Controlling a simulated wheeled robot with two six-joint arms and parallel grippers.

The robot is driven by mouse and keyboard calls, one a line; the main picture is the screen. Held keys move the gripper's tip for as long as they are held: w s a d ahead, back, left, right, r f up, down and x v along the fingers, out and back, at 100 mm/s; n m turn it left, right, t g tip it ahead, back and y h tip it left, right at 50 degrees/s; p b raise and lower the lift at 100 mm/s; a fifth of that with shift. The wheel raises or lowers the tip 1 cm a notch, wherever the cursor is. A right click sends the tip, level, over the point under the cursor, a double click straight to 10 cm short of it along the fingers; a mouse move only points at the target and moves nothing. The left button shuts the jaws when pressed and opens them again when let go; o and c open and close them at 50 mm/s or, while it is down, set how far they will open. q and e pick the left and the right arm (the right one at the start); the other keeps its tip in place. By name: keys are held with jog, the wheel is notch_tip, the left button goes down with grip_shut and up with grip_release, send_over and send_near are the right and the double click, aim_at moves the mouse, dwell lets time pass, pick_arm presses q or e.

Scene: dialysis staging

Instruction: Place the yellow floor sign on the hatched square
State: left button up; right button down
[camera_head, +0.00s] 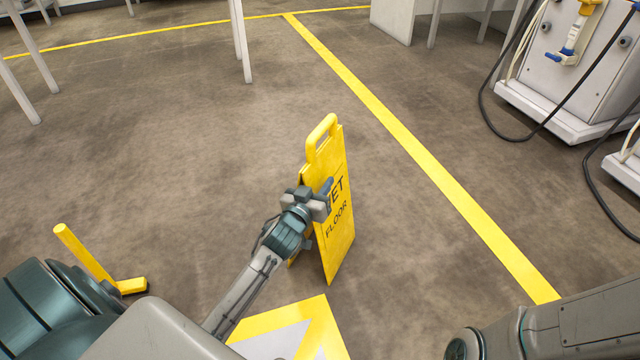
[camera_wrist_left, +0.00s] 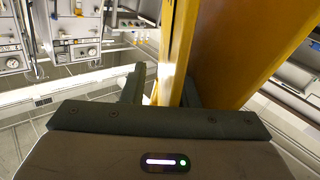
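The yellow floor sign (camera_head: 340,240), with "WET FLOOR" lettering and a handle loop on top, stands upright in the middle of the head view. My left gripper (camera_head: 318,198) is at its left edge at mid-height, one finger across the lettered face. In the left wrist view the sign's yellow panel (camera_wrist_left: 176,45) runs between the fingers of my left gripper (camera_wrist_left: 160,92), with a gap visible beside the left finger. The hatched square (camera_head: 322,318), yellow-bordered with pale areas, lies on the floor in front of the sign, partly hidden by my arm. My right gripper is out of view.
A yellow line (camera_head: 420,152) runs along the floor right of the sign. A white machine (camera_head: 555,75) with black hoses stands at the upper right. White table legs (camera_head: 240,40) stand at the back. A yellow post-like piece (camera_head: 82,250) is at the left. Floor around the sign is clear.

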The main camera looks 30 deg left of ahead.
pick_arm(q)
jog(key=s+d, duration=0.1)
jog(key=s, duration=1.1)
jog(key=shift+r, duration=0.1)
